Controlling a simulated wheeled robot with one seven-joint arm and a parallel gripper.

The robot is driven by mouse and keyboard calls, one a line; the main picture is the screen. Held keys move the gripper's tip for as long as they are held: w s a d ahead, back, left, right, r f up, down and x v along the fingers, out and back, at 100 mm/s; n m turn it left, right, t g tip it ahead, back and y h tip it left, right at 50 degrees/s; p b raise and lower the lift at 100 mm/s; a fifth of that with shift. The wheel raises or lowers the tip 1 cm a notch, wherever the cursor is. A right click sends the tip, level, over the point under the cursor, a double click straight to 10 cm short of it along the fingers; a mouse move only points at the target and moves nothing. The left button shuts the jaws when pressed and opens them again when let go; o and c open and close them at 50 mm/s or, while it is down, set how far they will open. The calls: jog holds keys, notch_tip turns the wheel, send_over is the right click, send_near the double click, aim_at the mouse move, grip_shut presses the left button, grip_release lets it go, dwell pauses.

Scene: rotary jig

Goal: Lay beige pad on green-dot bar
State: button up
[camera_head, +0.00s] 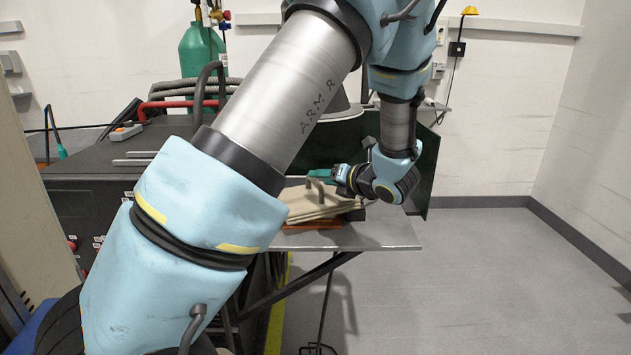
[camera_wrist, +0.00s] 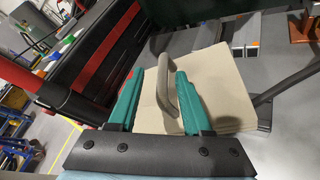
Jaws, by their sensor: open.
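My gripper (camera_wrist: 160,73) is open, with a teal finger on either side of the handle. I cannot tell whether a finger touches it. In the head view, my gripper (camera_head: 328,177) is low over the pad and partly covers it. No green-dot bar can be made out in either view.
The grey table (camera_head: 385,234) is bare at its front right. A dark green panel (camera_head: 428,160) stands behind my wrist. A black machine (camera_head: 80,200) is at the left, and a green gas cylinder (camera_head: 197,50) stands behind. The floor at the right is clear.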

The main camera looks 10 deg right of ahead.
jog(key=b+v, duration=0.1)
jog(key=v, duration=0.6)
jog(key=shift+s, duration=0.3)
jog(key=shift+d, duration=0.2)
